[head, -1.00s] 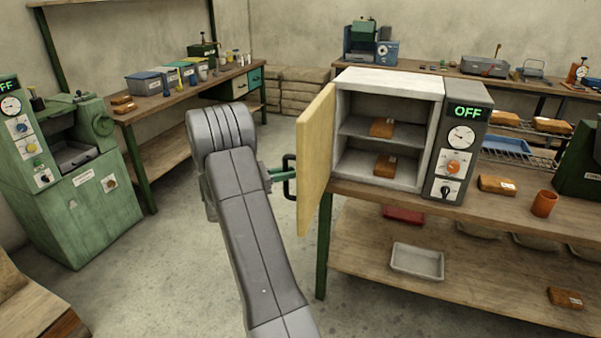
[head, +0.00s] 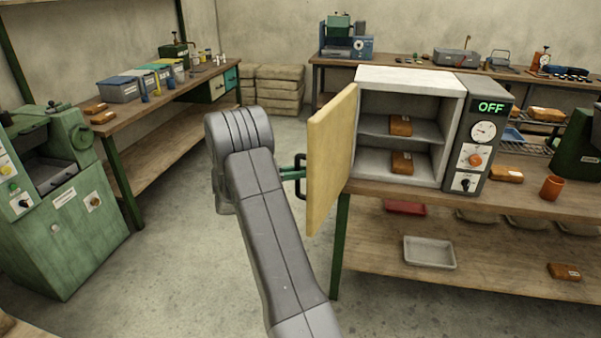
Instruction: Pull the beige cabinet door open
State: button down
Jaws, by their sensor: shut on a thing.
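The beige cabinet door (head: 330,162) stands swung wide open on the left side of the white cabinet (head: 412,82). Its black handle (head: 302,192) is on the door's outer face, partly hidden by the door's edge. My gripper (head: 297,174), with green fingers, is at the handle and shut on it. My grey arm hides part of the gripper. Inside the cabinet, two orange-brown packages lie one above the other, one on the shelf (head: 400,126) and one on the floor (head: 402,162).
A control panel reading OFF (head: 482,133) adjoins the cabinet's right side. The wooden bench (head: 480,200) carries the cabinet, with a grey tray (head: 430,252) on its lower shelf. A green machine (head: 60,200) stands at the left. Floor left of the door is clear.

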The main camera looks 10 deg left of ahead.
jog(key=shift+f, duration=0.1)
jog(key=c, duration=1.4)
grip_release()
jog(key=shift+a, duration=0.1)
jog(key=b+v, duration=0.1)
jog(key=v, duration=1.2)
jog(key=shift+s+a+b, duration=0.2)
jog(key=shift+a+b, duration=0.1)
jog(key=shift+b, duration=0.1)
jog(key=p+x, duration=0.2)
jog(key=x, duration=1.1)
jog(key=shift+w+d, duration=0.15)
jog(key=shift+d, duration=0.3)
